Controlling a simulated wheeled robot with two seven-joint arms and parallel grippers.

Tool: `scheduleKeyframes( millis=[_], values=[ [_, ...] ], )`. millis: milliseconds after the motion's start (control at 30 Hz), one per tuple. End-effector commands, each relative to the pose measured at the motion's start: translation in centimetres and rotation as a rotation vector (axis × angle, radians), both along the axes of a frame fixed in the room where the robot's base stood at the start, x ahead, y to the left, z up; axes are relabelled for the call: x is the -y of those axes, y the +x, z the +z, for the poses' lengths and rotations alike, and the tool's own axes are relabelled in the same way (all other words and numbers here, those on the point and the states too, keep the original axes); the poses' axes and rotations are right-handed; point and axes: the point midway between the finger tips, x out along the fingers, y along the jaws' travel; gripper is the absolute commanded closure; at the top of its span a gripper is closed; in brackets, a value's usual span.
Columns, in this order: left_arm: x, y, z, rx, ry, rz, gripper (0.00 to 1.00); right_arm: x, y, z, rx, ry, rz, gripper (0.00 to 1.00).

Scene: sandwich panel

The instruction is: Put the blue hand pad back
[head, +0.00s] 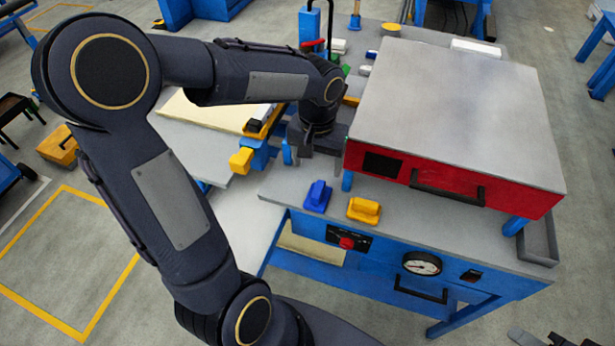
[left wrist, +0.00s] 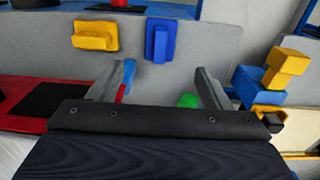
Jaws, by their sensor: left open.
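The blue hand pad (head: 317,196) stands on the grey front ledge, left of the yellow pad (head: 364,210). In the left wrist view the blue pad (left wrist: 160,40) is upper middle, with the yellow pad (left wrist: 96,36) to its left. My left gripper (head: 314,158) is above the ledge beside the red press box, just behind the blue pad. In the left wrist view its two fingers (left wrist: 165,78) are spread with nothing between them. The blue pad lies beyond the fingertips, apart from them. My right gripper is not seen.
The red press box with a grey lid (head: 450,105) stands close right of the left gripper. Yellow and blue clamp blocks (head: 242,160) are to its left. A blue front panel (head: 385,262) with a gauge lies below the ledge. Dark pieces at the bottom right edge are unclear.

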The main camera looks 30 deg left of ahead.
Motion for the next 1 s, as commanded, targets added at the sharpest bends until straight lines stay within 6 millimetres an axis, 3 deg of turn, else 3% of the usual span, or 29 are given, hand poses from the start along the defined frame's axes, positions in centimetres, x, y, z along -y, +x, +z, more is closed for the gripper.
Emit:
scheduleKeyframes(
  millis=[200,400,500,667,1000],
  values=[
    [0.5,-6.9,4.1,0.167,-0.104,-0.021,0.28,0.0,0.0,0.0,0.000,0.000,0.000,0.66],
    [2.4,-13.0,5.1,0.358,-0.221,-0.053,0.28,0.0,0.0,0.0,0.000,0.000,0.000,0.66],
    [3.3,-14.7,5.0,0.429,-0.261,-0.065,0.28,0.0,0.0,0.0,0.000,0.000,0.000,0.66],
    [4.1,-15.8,4.8,0.487,-0.292,-0.076,0.28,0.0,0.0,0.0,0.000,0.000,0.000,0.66],
    [4.1,-15.9,4.8,0.491,-0.294,-0.078,0.28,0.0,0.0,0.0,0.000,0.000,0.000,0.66]
  ],
)
